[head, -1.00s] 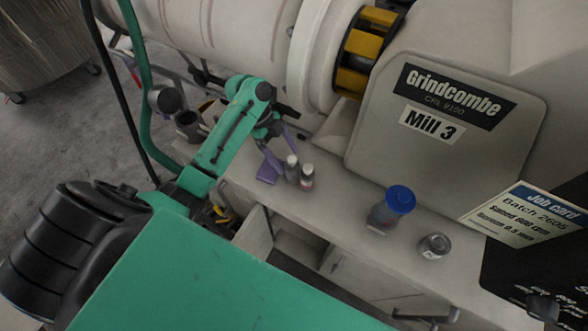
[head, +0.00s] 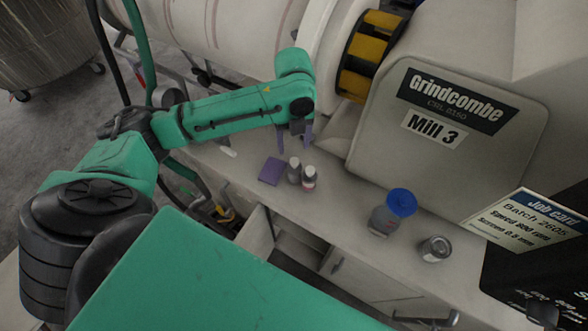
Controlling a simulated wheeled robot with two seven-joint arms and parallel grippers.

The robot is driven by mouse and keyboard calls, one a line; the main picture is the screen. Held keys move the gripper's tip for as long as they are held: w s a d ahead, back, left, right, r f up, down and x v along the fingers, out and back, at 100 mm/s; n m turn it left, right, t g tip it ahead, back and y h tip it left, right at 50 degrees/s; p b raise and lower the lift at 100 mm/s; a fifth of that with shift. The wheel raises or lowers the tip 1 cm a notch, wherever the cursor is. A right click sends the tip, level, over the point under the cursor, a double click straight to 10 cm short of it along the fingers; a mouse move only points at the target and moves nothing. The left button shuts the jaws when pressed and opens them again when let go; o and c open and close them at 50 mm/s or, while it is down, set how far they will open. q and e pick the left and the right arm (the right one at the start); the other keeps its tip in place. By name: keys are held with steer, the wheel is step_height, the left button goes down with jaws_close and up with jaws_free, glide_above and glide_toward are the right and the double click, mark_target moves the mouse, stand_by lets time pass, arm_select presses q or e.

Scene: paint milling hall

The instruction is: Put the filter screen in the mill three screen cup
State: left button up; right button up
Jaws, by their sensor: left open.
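My left gripper (head: 294,138) has purple fingers, spread apart and empty, pointing down above the back of the worktop beside the Mill 3 housing (head: 450,150). Its green arm comes in from the left. I cannot pick out a filter screen for certain. A cup-like grey metal vessel (head: 170,97) is partly hidden behind the arm at the left; I cannot tell whether it is a screen cup. My right gripper is out of view.
On the worktop (head: 340,215) are a flat purple item (head: 271,171), two small bottles (head: 309,178), a blue-lidded jar (head: 401,204) and a metal-looking can (head: 434,248). A job card (head: 525,222) stands at the right. Worktop between bottles and jar is clear.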

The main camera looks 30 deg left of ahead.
mark_target(294, 160)
arm_select(q)
step_height(294, 160, down, 8)
steer(key=shift+f+p, duration=0.2)
steer(key=shift+p, duration=0.85)
steer(key=shift+w, duration=0.1)
jaws_close()
steer(key=shift+r, duration=0.1)
stand_by(0.3)
